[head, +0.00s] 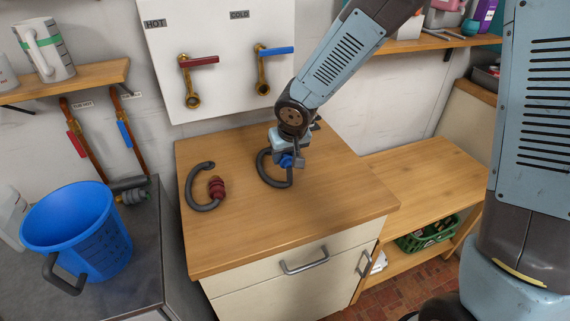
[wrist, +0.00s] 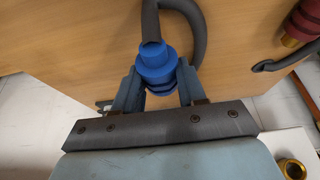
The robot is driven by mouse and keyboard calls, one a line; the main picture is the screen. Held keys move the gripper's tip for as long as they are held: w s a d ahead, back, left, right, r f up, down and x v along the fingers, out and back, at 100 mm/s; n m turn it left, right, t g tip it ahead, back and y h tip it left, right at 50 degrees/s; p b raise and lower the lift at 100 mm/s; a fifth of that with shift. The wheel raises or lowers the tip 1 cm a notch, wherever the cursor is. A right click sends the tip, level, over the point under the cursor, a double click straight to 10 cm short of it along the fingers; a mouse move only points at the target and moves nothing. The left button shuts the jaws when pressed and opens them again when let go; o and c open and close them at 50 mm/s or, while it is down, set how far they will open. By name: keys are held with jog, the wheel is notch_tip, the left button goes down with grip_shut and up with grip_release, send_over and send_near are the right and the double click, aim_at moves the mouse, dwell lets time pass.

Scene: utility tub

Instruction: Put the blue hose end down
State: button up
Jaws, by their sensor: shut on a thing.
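The blue hose end (head: 286,161) is a ribbed blue connector on a short curved grey hose (head: 265,176). My gripper (head: 290,158) is shut on it, at the wooden counter top (head: 230,240). In the wrist view the blue hose end (wrist: 157,68) sits between the two fingers of my gripper (wrist: 157,82), with the grey hose running up from it. The grey hose lies near or on the counter; I cannot tell whether the blue end touches the wood.
A red hose end (head: 216,188) on a curved grey hose lies left on the counter. Behind are brass taps with red (head: 200,62) and blue (head: 275,51) levers. A blue bucket (head: 117,240) stands at left. The counter's front and right are clear.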

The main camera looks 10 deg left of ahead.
aim_at(283, 164)
jog(key=shift+x, duration=0.85)
jog(key=shift+s+x, duration=0.25)
jog(key=shift+x, duration=1.1)
jog(key=shift+d+f, duration=0.15)
jog(key=shift+f, duration=0.05)
jog(key=o, duration=1.2)
jog(key=shift+c, duration=0.2)
jog(key=v, duration=1.2)
jog(key=shift+r, duration=0.15)
